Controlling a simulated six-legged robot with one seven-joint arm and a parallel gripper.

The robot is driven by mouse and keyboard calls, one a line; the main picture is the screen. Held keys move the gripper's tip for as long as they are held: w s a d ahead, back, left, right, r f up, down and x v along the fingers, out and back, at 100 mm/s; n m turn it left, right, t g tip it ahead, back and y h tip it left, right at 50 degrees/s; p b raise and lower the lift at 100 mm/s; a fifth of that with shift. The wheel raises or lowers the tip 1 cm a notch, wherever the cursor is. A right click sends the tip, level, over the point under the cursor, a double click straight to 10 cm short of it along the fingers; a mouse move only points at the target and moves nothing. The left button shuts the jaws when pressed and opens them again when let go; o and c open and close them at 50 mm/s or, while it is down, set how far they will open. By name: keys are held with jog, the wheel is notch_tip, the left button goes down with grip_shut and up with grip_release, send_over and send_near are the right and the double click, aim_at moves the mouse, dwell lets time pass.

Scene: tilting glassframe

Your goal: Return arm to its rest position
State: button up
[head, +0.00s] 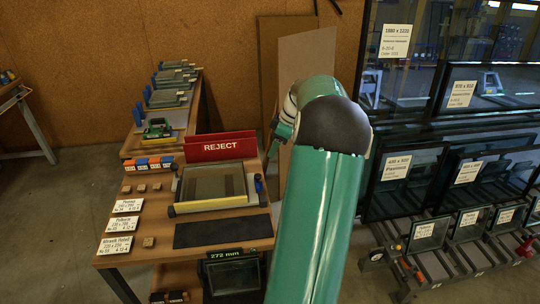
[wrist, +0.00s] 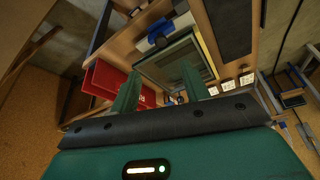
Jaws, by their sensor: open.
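My teal arm (head: 322,190) rises on the right of the head view and bends at a dark rounded joint. It hides part of the floor and the table's right side. In the wrist view my gripper (wrist: 160,72) shows two green fingers set apart with nothing held between them. Beyond the fingers are the glass pane in its frame (wrist: 178,62) and the red REJECT sign (wrist: 105,78). I cannot judge the exact gap from the fingers to the frame. In the head view the fingers are mostly hidden behind the arm.
The wooden table (head: 150,215) bears the framed pane (head: 212,184), the REJECT sign (head: 221,146), label cards (head: 122,225) and a dark mat (head: 223,231). A rear table (head: 195,115) holds several frames. Racks of glass (head: 410,180) stand close on the right.

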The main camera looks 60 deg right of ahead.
jog(key=shift+s+r, duration=0.1)
jog(key=shift+r, duration=0.15)
dwell(0.4)
